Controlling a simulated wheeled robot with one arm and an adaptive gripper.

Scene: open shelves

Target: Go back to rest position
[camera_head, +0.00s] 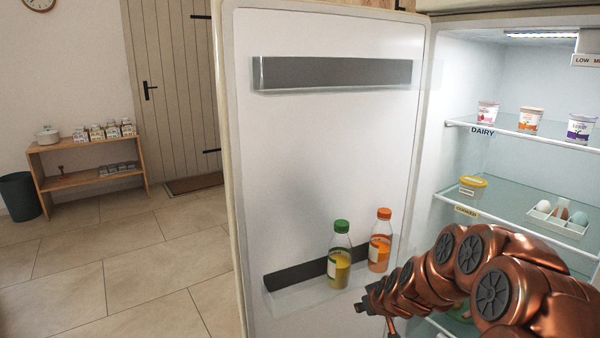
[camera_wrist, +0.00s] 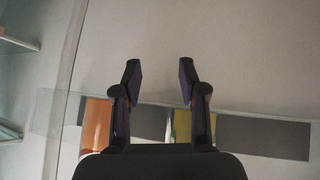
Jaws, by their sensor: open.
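My gripper (camera_wrist: 160,82) is open in the wrist view, with its two fingers apart and nothing between them. My copper-coloured arm reaches from the lower right of the head view towards the fridge door, and its end is near the door's lower bin. A bottle with a green cap (camera_head: 340,262) and a bottle with an orange cap (camera_head: 380,243) stand upright in that bin. In the wrist view, an orange patch (camera_wrist: 96,124) and a yellow patch (camera_wrist: 181,126) show behind the fingers. I cannot tell whether the fingers touch anything.
The open fridge door (camera_head: 330,150) stands to the left of my arm. Fridge shelves at the right hold cups (camera_head: 530,121), a yellow-lidded tub (camera_head: 472,187) and an egg tray (camera_head: 541,218). A wooden rack (camera_head: 92,180) and a dark bin (camera_head: 20,196) stand far left.

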